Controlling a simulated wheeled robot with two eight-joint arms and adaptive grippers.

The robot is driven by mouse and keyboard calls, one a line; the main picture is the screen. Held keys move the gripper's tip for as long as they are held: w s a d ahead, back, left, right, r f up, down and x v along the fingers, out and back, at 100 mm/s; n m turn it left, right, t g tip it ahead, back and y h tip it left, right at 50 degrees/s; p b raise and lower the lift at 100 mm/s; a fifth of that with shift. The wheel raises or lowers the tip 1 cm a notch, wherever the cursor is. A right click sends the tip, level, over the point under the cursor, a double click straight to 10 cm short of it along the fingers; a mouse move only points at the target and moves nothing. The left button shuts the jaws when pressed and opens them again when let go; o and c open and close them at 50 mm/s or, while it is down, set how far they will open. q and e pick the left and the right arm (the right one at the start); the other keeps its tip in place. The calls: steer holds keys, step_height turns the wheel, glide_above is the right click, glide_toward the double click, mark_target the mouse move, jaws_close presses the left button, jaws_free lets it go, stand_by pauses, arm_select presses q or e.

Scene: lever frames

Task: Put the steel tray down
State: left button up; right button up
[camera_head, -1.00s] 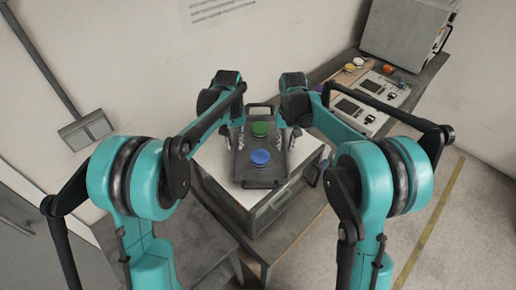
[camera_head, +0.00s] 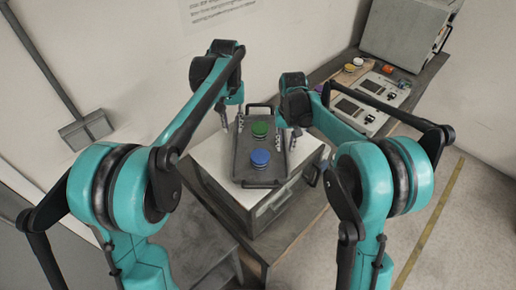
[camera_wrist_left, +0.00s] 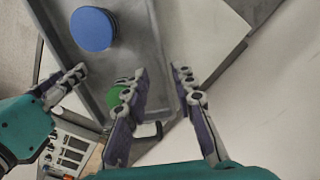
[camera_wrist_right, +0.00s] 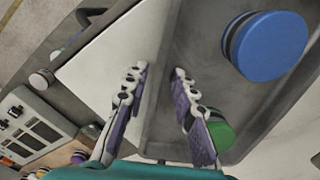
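The dark steel tray (camera_head: 268,170) lies on the white top of a grey cabinet, with a handle at its far and near ends. A green round piece (camera_head: 259,129) and a blue round piece (camera_head: 260,158) sit in it. My left gripper (camera_head: 231,122) is open and empty above the tray's left side; the left wrist view shows its fingers apart near the tray's edge. My right gripper (camera_head: 288,136) is at the tray's right edge. In the right wrist view its fingers (camera_wrist_right: 158,75) are apart on either side of the tray's side wall, with gaps visible.
The white cabinet top (camera_head: 213,160) shows around the tray. A bench with control panels (camera_head: 358,107) and a grey metal box (camera_head: 404,35) stands at the right. A wall is behind, and a wall-mounted bracket (camera_head: 86,128) is at the left.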

steer(key=shift+r, duration=0.3)
arm_select(q)
step_height(320, 180, up, 3)
steer(key=shift+r, duration=0.1)
arm_select(e)
step_height(320, 180, up, 11)
steer(key=shift+r, duration=0.2)
stand_by(0.3)
